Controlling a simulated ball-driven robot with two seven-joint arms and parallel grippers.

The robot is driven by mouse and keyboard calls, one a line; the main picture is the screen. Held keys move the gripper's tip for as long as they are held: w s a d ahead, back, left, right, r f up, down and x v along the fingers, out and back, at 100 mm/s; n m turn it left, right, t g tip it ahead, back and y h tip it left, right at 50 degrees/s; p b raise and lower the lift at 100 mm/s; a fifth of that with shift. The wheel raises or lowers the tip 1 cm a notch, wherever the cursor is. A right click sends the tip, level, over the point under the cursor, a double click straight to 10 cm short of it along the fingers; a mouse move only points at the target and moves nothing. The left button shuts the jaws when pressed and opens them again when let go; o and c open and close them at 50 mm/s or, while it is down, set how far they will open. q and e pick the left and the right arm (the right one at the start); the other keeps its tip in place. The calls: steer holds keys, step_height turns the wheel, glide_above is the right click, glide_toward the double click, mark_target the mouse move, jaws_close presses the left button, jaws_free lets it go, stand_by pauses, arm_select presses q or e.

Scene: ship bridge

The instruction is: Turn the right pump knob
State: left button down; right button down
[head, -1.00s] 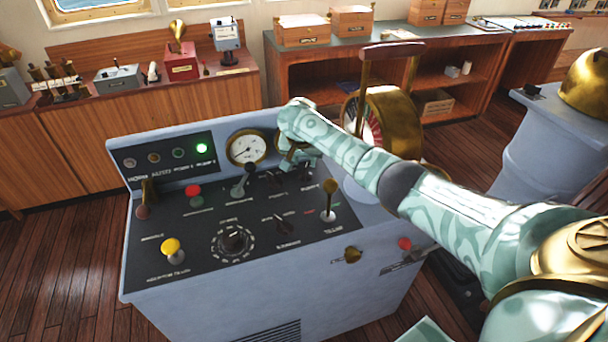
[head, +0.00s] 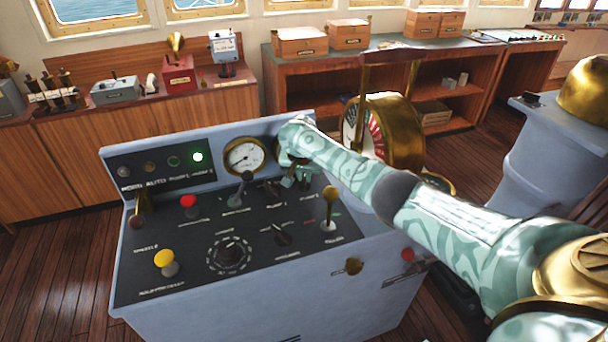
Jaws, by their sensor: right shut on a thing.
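The grey control console (head: 330,285) stands in front of me with a dark sloping panel. On its upper right part are two small dark pump knobs. The left pump knob (head: 269,188) is uncovered. My right gripper (head: 297,182) comes down over the right pump knob and is shut on it. The hand and fingers hide most of that knob, so its angle cannot be told. My left gripper is not in view.
Close to the hand stand a grey lever (head: 242,188), a round gauge (head: 245,157) and a brass-topped lever (head: 329,208). A brass telegraph (head: 398,132) stands just behind my right forearm. Yellow (head: 164,259) and red (head: 188,201) knobs lie farther left.

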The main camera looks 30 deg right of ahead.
steer(key=shift+r+p, duration=0.15)
steer(key=shift+p, duration=0.45)
steer(key=n+p, duration=0.2)
steer(key=p, duration=0.1)
steer(key=shift+s+y, duration=0.1)
steer(key=shift+y, duration=0.3)
steer(key=shift+n+t+y+p, duration=0.3)
steer(key=shift+n+p, duration=0.2)
steer(key=shift+n, duration=0.5)
steer(key=n, duration=0.1)
steer(key=n+y, duration=0.1)
steer(key=n, duration=0.1)
steer(key=shift+f+n, duration=0.3)
steer(key=n+y+b, duration=0.1)
steer(key=n+y, duration=0.1)
steer(key=n, duration=0.2)
steer(key=shift+d, duration=0.1)
steer(key=shift+n+b, duration=0.3)
